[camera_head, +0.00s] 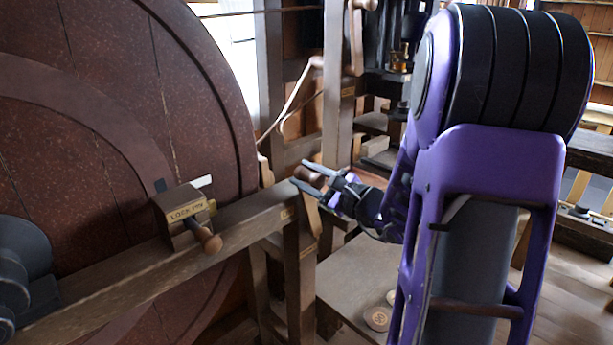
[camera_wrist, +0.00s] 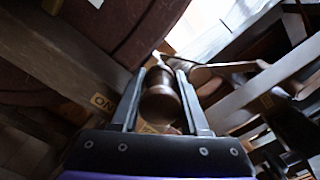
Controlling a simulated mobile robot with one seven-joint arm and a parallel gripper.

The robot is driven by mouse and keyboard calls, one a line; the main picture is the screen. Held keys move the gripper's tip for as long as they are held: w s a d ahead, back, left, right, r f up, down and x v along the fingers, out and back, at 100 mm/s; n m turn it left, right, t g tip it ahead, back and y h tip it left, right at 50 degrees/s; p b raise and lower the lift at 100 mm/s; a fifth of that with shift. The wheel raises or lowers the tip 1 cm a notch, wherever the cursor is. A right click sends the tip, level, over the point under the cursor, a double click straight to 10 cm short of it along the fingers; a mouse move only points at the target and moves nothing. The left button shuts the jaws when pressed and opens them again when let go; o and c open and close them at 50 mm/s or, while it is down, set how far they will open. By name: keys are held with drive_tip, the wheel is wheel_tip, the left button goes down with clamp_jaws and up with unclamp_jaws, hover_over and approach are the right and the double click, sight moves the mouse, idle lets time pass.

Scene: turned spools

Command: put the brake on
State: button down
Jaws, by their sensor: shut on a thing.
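My gripper (camera_head: 308,178) is beside the end of the wooden beam, with its two fingers closed on a turned wooden knob (camera_head: 313,176). In the wrist view the brown knob (camera_wrist: 160,98) sits between the fingers of the gripper (camera_wrist: 160,80). It looks like the brake handle; the lever below it is mostly hidden. A small plate reading "ON" (camera_wrist: 102,102) is on the beam, to the left of the knob in the wrist view. A second plate (camera_wrist: 148,128) is partly hidden behind the fingers and knob.
The big dark red wheel (camera_head: 110,110) fills the left. A block marked "LOCK PIN" (camera_head: 182,214) with a wooden-knobbed pin stands on the beam (camera_head: 130,285). A wooden post (camera_head: 337,90) rises behind my gripper. A low bench (camera_head: 350,270) lies below.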

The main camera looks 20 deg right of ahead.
drive_tip(key=shift+s+a+f, duration=0.1)
drive_tip(key=shift+f, duration=0.2)
drive_tip(key=c, duration=0.7)
unclamp_jaws()
drive_tip(key=shift+o, duration=1.4)
drive_tip(key=shift+r, duration=0.15)
drive_tip(key=v, duration=1.7)
drive_tip(key=shift+s, duration=0.2)
drive_tip(key=shift+r, duration=0.1)
